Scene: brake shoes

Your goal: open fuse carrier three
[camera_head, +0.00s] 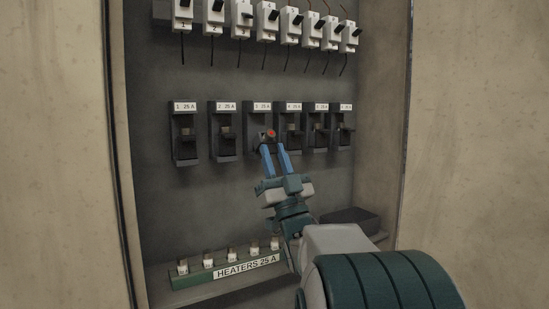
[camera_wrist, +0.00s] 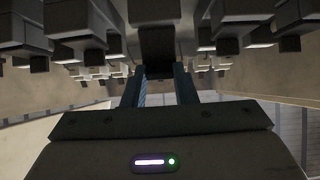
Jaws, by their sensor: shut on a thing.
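Fuse carrier three (camera_head: 261,118) is the third dark unit from the left in the middle row, under a label that reads "3 25 A". My gripper (camera_head: 272,150) reaches up to it from below, with its blue fingers shut on the carrier's lower front part. A small red-orange spot shows at the fingertips. In the wrist view, the fingers (camera_wrist: 160,88) stand on either side of a dark block, the carrier (camera_wrist: 157,45). The fingertips partly hide the carrier in the head view, so I cannot tell how far it is tilted.
Neighbouring carriers two (camera_head: 223,130) and four (camera_head: 291,130) stand close on both sides. A row of white breakers (camera_head: 266,22) is above. A green rack (camera_head: 215,271) labelled "HEATERS 25 A" and a dark box (camera_head: 350,220) are on the cabinet floor. The cabinet walls enclose both sides.

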